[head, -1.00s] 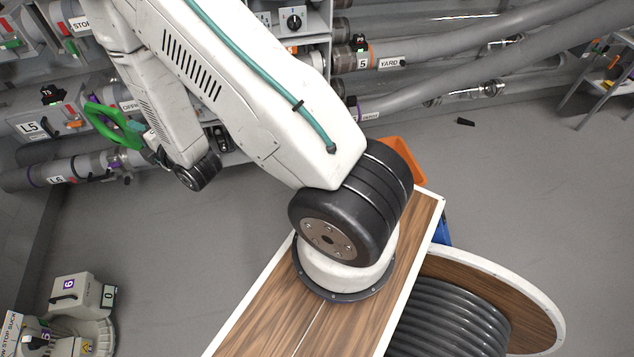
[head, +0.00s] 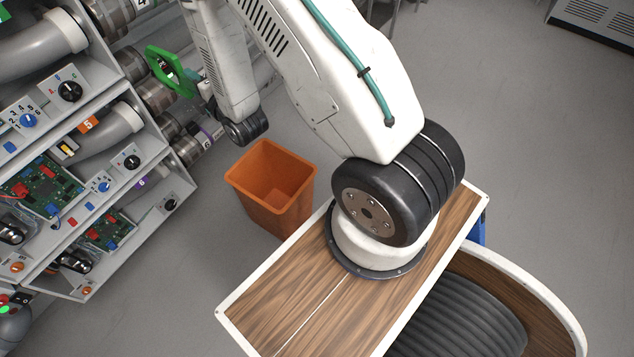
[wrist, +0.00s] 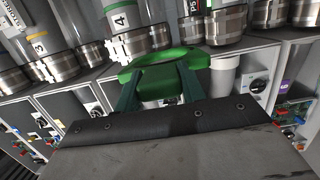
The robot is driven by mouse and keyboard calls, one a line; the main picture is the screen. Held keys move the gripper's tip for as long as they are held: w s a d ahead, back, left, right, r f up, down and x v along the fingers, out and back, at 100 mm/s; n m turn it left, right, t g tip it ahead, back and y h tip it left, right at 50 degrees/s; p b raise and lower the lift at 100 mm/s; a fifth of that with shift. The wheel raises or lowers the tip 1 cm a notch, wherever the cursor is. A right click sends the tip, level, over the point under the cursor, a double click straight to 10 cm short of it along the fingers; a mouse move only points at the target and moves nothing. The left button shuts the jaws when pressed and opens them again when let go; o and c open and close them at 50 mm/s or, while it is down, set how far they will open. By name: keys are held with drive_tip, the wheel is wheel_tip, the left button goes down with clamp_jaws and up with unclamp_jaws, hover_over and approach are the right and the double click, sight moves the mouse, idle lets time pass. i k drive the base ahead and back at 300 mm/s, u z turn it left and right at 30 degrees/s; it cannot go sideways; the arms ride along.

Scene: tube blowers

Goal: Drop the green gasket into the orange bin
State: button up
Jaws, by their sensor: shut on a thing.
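The green gasket (head: 155,60) is a flat green frame held out at the upper left of the head view, in front of the pipe ends. My gripper (head: 184,84) is shut on it. In the wrist view the gasket (wrist: 164,57) sits between the two dark green fingers of my gripper (wrist: 160,84). The orange bin (head: 268,190) stands on the floor left of my arm's base, open at the top, and its visible inside looks empty. The gasket is up and to the left of the bin in the head view, not over it. The bin is not in the wrist view.
A tiered rack (head: 100,160) with pipes, knobs and circuit boards fills the left side, close to the gasket. Metal pipe ends with a number 4 label (wrist: 121,20) line the wrist view. Grey floor (head: 540,130) is open at the right.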

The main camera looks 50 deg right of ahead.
sight(283, 203)
drive_tip(key=z, duration=2.4)
drive_tip(key=k, duration=1.8)
drive_tip(key=u, duration=1.1)
drive_tip(key=i, duration=1)
drive_tip(key=u, duration=0.1)
